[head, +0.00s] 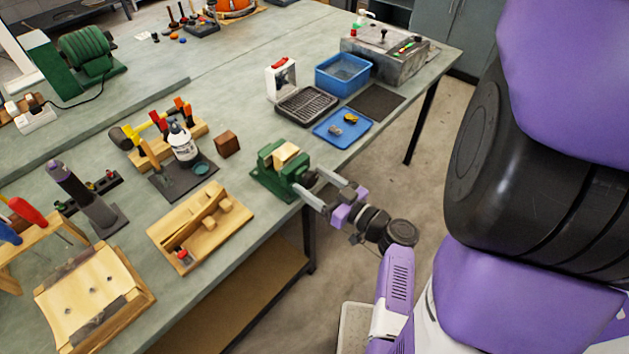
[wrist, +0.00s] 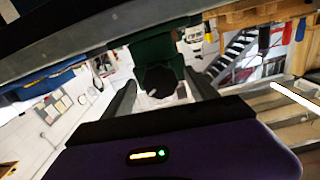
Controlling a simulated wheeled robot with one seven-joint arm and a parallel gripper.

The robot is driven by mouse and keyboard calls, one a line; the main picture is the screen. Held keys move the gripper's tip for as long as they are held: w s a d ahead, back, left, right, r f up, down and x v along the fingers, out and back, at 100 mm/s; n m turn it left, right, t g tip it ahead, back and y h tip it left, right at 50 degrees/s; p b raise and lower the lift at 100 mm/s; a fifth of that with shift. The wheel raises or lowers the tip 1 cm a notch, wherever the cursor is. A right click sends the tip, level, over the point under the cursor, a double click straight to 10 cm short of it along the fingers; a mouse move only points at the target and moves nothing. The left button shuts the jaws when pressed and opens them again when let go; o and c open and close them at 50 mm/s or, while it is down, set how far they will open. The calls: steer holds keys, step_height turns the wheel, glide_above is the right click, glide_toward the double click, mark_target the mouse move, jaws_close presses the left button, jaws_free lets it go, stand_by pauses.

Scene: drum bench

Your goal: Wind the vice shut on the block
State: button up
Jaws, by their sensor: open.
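The green vice (head: 268,182) stands at the bench's near edge in the head view. A pale wooden block (head: 286,154) sits in the top of its jaws; whether both jaws touch it I cannot tell. My gripper (head: 312,192) is open at the vice's front, its fingers pointing at the screw end. In the wrist view the green vice (wrist: 152,50) is straight ahead, with a dark round screw end or hub (wrist: 158,82) between my two fingers (wrist: 160,92). The fingers appear apart from the hub on both sides. The vice's handle is not clearly visible.
A brown wooden cube (head: 227,144) stands behind the vice. A blue tray (head: 343,130) with small parts lies to its right, and a wooden jig (head: 200,226) to its left. The floor in front of the bench (head: 400,190) is partly clear.

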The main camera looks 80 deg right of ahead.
steer(key=shift+c, duration=0.2)
steer(key=c, duration=1.3)
